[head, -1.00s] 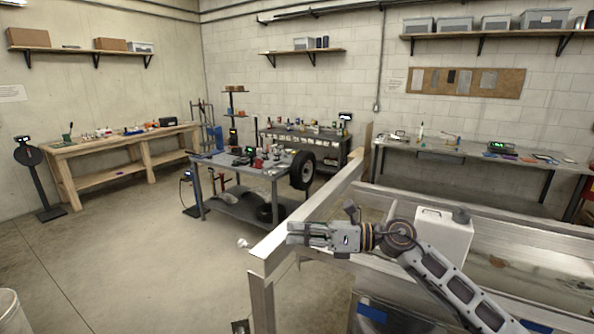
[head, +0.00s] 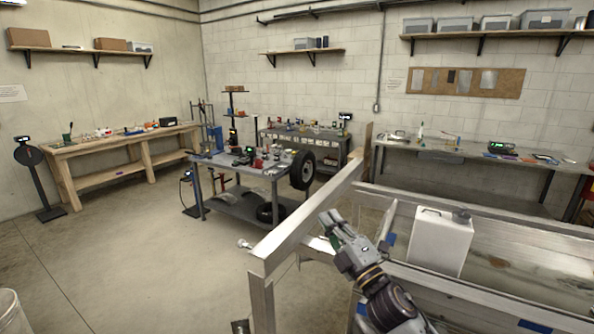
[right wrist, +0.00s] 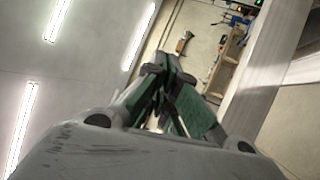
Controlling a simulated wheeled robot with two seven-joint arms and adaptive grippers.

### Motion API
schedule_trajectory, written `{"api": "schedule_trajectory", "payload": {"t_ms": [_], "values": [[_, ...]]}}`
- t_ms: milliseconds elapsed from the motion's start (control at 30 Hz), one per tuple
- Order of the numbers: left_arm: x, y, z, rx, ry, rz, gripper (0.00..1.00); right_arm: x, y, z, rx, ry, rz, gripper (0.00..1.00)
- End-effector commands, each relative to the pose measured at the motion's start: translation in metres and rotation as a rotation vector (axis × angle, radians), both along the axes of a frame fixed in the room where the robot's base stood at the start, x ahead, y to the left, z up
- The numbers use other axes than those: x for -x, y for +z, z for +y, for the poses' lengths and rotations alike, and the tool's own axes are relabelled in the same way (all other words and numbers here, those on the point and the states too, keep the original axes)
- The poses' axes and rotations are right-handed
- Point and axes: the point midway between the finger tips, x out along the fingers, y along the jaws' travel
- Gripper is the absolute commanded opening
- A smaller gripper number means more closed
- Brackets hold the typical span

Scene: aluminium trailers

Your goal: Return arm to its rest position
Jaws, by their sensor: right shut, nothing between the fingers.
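My right gripper (head: 332,221) shows in the head view, in front of the near left corner of the aluminium trailer frame (head: 300,225). It points up and to the left, and its arm runs down to the bottom edge. In the right wrist view its fingers (right wrist: 166,62) are closed together with nothing held, and the ceiling lights and part of the room show beyond. My left gripper is not in view.
A white jug (head: 440,242) stands in the trailer, right of my arm. A grey work table (head: 237,172) with a tire (head: 302,170) on its side stands beyond the frame. A wooden bench (head: 120,148) is at the left wall.

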Motion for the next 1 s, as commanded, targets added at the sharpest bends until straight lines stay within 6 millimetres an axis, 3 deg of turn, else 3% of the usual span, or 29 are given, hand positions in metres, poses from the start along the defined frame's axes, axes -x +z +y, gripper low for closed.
{"api": "schedule_trajectory", "payload": {"t_ms": [267, 567, 767, 1000], "values": [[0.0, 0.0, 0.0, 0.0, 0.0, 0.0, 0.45, -0.001, -0.054, -0.046, -0.243, -0.147, 0.292, 0.0], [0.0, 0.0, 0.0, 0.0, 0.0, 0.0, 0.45, 0.019, -0.132, -0.09, -0.475, -0.31, 0.619, 0.0], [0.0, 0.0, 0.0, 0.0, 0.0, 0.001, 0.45, 0.048, -0.188, -0.112, -0.612, -0.422, 0.842, 0.0], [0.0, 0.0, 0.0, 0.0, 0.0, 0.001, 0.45, 0.101, -0.253, -0.131, -0.756, -0.563, 1.113, 0.0]]}}
